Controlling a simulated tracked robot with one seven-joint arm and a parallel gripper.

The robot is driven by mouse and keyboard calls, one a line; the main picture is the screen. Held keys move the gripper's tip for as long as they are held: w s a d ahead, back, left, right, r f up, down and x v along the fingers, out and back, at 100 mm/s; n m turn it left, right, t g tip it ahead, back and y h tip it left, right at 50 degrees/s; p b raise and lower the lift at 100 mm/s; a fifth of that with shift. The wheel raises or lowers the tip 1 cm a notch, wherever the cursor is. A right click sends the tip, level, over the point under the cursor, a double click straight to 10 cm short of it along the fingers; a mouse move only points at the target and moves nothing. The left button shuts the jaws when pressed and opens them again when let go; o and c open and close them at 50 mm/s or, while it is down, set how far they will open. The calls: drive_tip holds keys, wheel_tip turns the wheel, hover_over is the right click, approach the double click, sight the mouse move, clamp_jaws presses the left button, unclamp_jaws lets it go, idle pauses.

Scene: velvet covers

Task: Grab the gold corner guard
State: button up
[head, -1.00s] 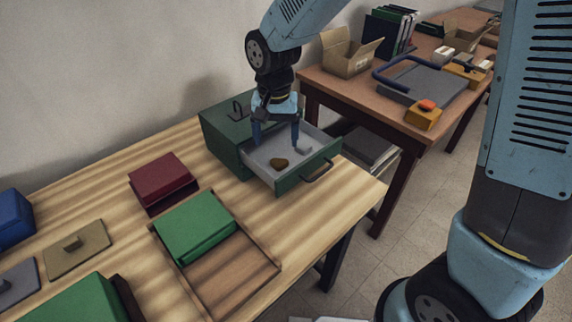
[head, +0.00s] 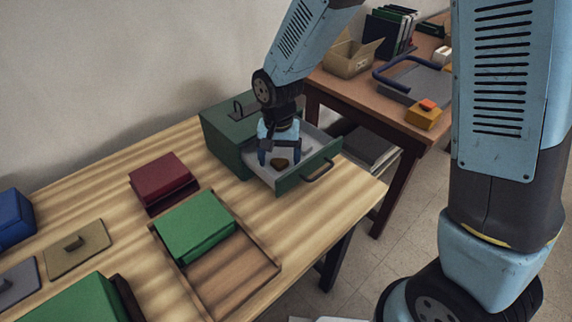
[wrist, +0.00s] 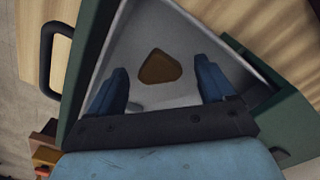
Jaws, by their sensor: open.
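The gold corner guard (wrist: 159,67) is a small, brownish-gold rounded triangle lying flat on the floor of the open grey-lined drawer (wrist: 190,27). In the head view the guard (head: 280,162) shows just beside my gripper (head: 279,160). In the wrist view my gripper (wrist: 160,84) is open, its two blue fingers apart, with the guard between and a little beyond their tips. I cannot tell the exact height of the fingers above the drawer floor.
The drawer's walls and green front with a dark handle (head: 320,171) stand close around my gripper. The green cabinet (head: 222,137) is behind. A wooden tray (head: 232,268) with a green box (head: 194,226) and a dark red box (head: 160,178) lie to the left.

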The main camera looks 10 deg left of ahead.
drive_tip(key=c, duration=1.1)
drive_tip(key=shift+r, duration=0.1)
